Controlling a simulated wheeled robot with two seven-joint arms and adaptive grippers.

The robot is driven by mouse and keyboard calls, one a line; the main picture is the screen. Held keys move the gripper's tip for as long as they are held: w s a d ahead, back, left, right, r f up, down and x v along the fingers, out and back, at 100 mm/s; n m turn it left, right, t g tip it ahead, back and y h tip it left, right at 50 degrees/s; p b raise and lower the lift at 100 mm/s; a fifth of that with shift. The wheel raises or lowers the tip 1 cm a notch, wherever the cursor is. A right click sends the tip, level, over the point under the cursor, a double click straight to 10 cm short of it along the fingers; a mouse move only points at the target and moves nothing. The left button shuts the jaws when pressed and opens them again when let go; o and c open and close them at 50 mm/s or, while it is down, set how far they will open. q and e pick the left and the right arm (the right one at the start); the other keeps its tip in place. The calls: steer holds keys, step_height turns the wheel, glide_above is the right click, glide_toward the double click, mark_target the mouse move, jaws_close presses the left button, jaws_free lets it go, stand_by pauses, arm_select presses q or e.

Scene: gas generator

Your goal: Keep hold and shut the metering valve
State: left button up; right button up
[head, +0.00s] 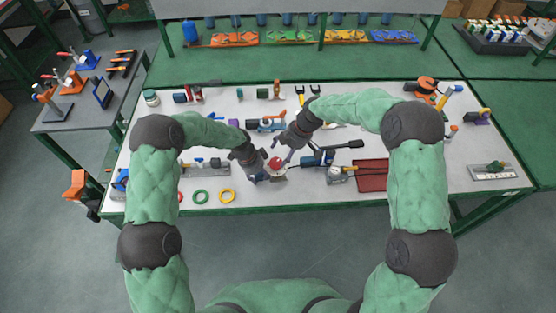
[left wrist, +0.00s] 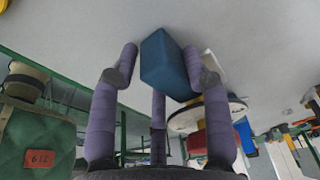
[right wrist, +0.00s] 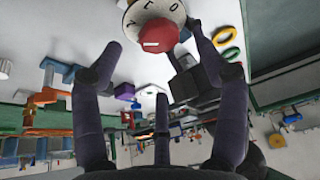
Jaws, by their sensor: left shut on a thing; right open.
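The metering valve shows a red knob (head: 275,163) over a round white dial near the table's front middle. In the right wrist view the knob (right wrist: 158,36) sits on the dial (right wrist: 136,12), which bears dark figures. My left gripper (head: 262,174) is shut on the valve's blue block (left wrist: 165,65), beside the dial; the dial's edge (left wrist: 207,113) shows right of the block. My right gripper (head: 284,158) is open at the knob, its fingers (right wrist: 157,48) spread around it. Whether they touch the knob I cannot tell. The valve's underside is hidden.
Green and yellow rings (head: 227,196) lie left of the valve on the white table (head: 330,196). A black-handled device (head: 338,152) and a dark red tray (head: 372,176) stand to the right. Several tools and fittings line the table behind both grippers.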

mark_target(276, 162)
steer(key=x, duration=0.6)
steer(key=c, duration=1.1)
